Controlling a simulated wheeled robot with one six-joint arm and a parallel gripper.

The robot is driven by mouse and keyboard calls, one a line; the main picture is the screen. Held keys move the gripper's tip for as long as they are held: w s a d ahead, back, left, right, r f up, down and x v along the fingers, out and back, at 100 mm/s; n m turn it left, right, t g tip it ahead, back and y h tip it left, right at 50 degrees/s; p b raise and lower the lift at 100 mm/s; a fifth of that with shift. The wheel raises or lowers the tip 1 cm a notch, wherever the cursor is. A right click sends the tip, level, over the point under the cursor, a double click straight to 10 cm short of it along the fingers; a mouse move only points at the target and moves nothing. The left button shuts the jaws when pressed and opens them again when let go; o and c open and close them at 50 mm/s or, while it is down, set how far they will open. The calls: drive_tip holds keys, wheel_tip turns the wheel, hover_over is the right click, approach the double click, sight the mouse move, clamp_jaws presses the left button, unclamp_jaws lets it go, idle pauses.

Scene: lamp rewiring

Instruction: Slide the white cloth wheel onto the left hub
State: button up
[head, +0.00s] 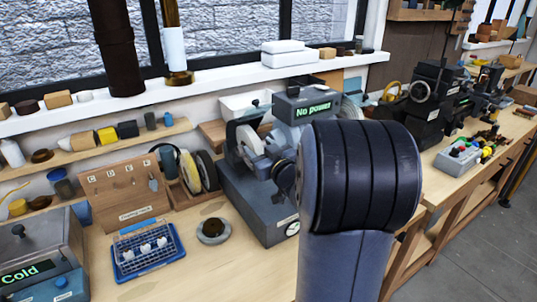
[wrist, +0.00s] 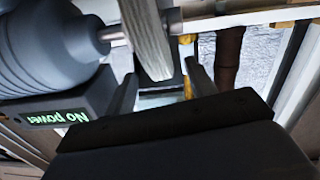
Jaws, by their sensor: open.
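A pale, whitish-grey wheel (wrist: 147,36) shows edge-on in the wrist view, beside the grey motor body (wrist: 45,45). A silver shaft (wrist: 112,33) meets it on the motor side, and a dark tip shows on its other side. In the head view a whitish wheel (head: 249,142) stands at the left end of the "No power" machine (head: 300,103). My gripper (wrist: 162,72) is open, with one finger on each side of the wheel's lower edge in the wrist view and gaps visible. My arm hides the machine's right part in the head view.
A wooden rack with several wheels (head: 190,172) stands left of the machine. A small round dish (head: 213,231) and a blue tray (head: 148,252) sit on the bench in front. A box reading "Cold" (head: 38,262) is at the left. The window sill (head: 220,75) runs behind.

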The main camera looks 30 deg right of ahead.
drive_tip(key=shift+w+p, duration=0.3)
drive_tip(key=shift+w, duration=1.95)
drive_tip(key=shift+c, duration=0.4)
drive_tip(key=c, duration=1.1)
drive_tip(key=o, duration=1.2)
drive_tip(key=s+b, duration=0.1)
drive_tip(key=s, duration=1)
drive_tip(key=shift+b, duration=0.35)
drive_tip(key=shift+w, duration=0.1)
